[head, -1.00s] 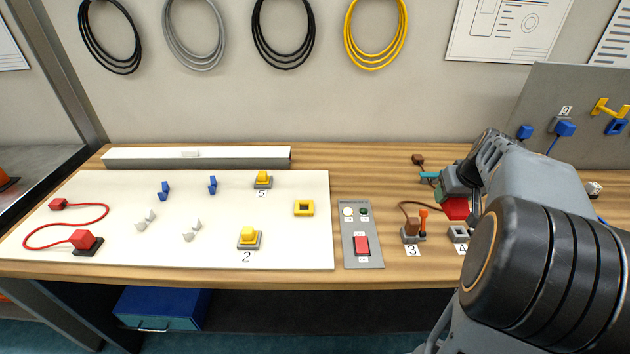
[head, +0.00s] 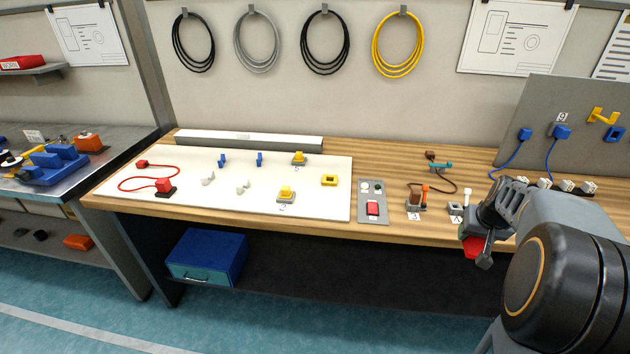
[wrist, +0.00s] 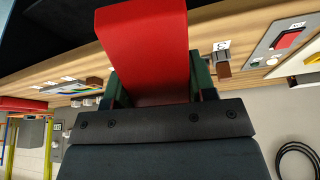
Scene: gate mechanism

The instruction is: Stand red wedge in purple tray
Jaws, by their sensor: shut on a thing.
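My gripper (head: 480,243) is shut on the red wedge (head: 472,247). In the head view both hang in front of the bench's front edge, at the right, and the gripper covers part of the wedge. In the wrist view the red wedge (wrist: 145,45) fills the top middle, sticking out from between the two dark green fingers of my gripper (wrist: 158,90). I cannot make out a purple tray in either view.
The wooden bench (head: 430,232) holds a white board (head: 320,205), a switch panel (head: 372,203) and small fixtures. A second bench (head: 110,158) at the left carries blue and orange parts. A blue drawer box (head: 207,257) sits below. The teal floor (head: 290,320) in front is clear.

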